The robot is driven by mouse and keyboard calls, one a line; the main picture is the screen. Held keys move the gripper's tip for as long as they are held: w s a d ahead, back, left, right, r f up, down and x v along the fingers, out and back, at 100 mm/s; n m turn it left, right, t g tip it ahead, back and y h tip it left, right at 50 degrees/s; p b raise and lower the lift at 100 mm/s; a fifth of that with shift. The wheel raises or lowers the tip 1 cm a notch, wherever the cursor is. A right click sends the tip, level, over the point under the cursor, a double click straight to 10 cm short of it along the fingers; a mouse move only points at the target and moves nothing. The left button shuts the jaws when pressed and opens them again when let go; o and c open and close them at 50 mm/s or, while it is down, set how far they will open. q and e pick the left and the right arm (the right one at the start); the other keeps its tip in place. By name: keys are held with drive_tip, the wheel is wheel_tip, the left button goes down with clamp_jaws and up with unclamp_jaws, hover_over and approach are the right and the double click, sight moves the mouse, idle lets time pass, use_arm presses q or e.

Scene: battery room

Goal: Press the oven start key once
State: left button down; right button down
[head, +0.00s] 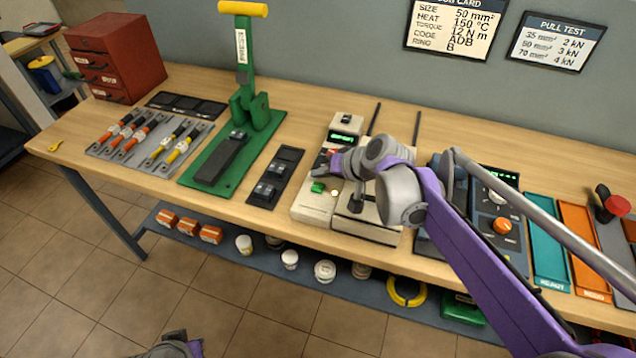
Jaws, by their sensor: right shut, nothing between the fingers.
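A beige bench unit (309,206) with a lit green display (343,137) stands mid-table; no oven label is readable on it. A green key (318,187) sits on its low front part, with a small pale yellow spot (335,193) beside it. My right gripper (318,168) is shut and empty, above this unit just behind the green key. I cannot tell whether its tips touch the unit. The wrist hides part of the unit and what lies right of it. My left gripper (170,347) shows only partly at the bottom edge, far below the table.
A green press (247,110) and black tray (276,178) stand left of the unit. A dark control box with an orange knob (502,226) and teal and orange trays (547,240) are at right. A red drawer cabinet (116,55) is far left. The front strip of the tabletop is clear.

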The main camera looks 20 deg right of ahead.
wheel_tip(320, 180, up, 4)
drive_tip(key=shift+f+p, duration=0.25)
drive_tip(key=shift+p, duration=0.8)
drive_tip(key=shift+f, duration=0.1)
drive_tip(key=n+g+h+p, duration=0.1)
drive_tip(key=h+p, duration=0.1)
approach(321, 190)
drive_tip(key=s+a, duration=0.3)
drive_tip(key=s, duration=0.5)
drive_tip(key=s+d+f+h, duration=0.1)
drive_tip(key=s+f, duration=0.2)
drive_tip(key=s, duration=0.3)
drive_tip(key=s+d+f+n+g+h+p, duration=0.1)
drive_tip(key=s+d+f, duration=0.1)
drive_tip(key=s, duration=0.4)
drive_tip(key=shift+f+n+h, duration=0.3)
drive_tip(key=shift+f+h, duration=0.1)
